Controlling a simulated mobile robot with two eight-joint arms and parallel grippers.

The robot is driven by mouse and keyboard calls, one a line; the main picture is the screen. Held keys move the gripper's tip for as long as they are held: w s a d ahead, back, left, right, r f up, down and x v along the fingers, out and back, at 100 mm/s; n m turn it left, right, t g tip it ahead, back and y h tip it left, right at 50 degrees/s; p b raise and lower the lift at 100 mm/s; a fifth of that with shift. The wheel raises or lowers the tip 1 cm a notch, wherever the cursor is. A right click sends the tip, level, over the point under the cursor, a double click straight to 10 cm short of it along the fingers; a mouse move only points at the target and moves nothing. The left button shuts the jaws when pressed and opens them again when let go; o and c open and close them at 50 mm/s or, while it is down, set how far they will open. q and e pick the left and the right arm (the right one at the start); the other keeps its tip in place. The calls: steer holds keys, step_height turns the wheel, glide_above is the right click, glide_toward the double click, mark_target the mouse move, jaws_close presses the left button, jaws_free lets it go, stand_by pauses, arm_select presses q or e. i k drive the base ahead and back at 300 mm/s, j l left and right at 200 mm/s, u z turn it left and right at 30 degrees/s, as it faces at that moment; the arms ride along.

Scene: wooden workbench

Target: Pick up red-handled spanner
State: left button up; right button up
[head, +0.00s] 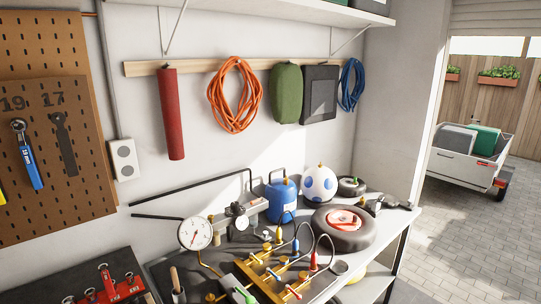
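Red objects with metal parts (108,288) lie on a dark surface at the bottom left, cut by the lower edge; I cannot tell whether one is the spanner. A blue-handled spanner (30,165) hangs on the brown pegboard (45,90) below the number 19. Beside it, below the number 17, is a dark spanner-shaped outline (64,143) with no coloured handle. Neither of my grippers shows in the head view.
The workbench holds a round gauge (195,233), a brass manifold with coloured valves (268,272), a blue tank (281,198), a white-and-blue ball-shaped tank (319,184) and a black wheel (344,229). An orange cable (235,95) hangs on the wall. Open paving lies at right.

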mark_target(110, 293)
steer(key=i+l+u, duration=0.15)
steer(key=l+u, duration=0.25)
steer(key=i+l+u, duration=0.15)
steer(key=l+u, duration=0.25)
steer(key=i+l+u, duration=0.1)
steer(key=l+u, duration=0.2)
steer(key=u, duration=0.15)
steer(key=i, duration=0.45)
